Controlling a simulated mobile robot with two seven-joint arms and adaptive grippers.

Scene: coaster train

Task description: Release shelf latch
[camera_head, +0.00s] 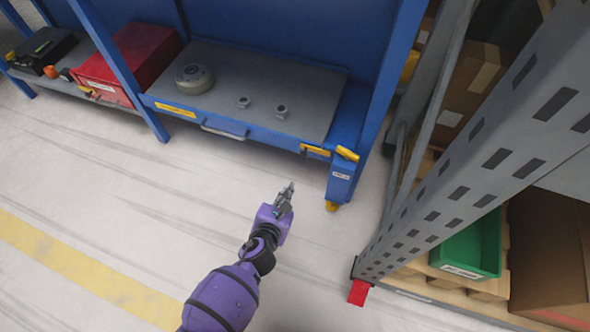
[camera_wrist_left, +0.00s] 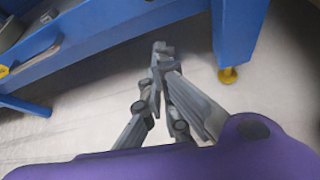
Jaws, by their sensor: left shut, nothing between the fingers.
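The blue shelf unit (camera_head: 225,123) stands ahead, with a grey shelf board (camera_head: 260,75) in it. A yellow latch lever (camera_head: 347,153) sits on the front right corner post of the unit, above a small white label. My left gripper (camera_head: 289,188) is shut and empty, over the floor in front of the shelf, below and to the left of the latch and apart from it. In the left wrist view its fingertips (camera_wrist_left: 160,48) meet, with the blue post to their right; the latch lever is not seen there. My right gripper is not in view.
A grey perforated rack upright (camera_head: 440,190) stands close on the right, with a red foot (camera_head: 359,292) and a green bin (camera_head: 470,245) beyond. The floor in front is clear.

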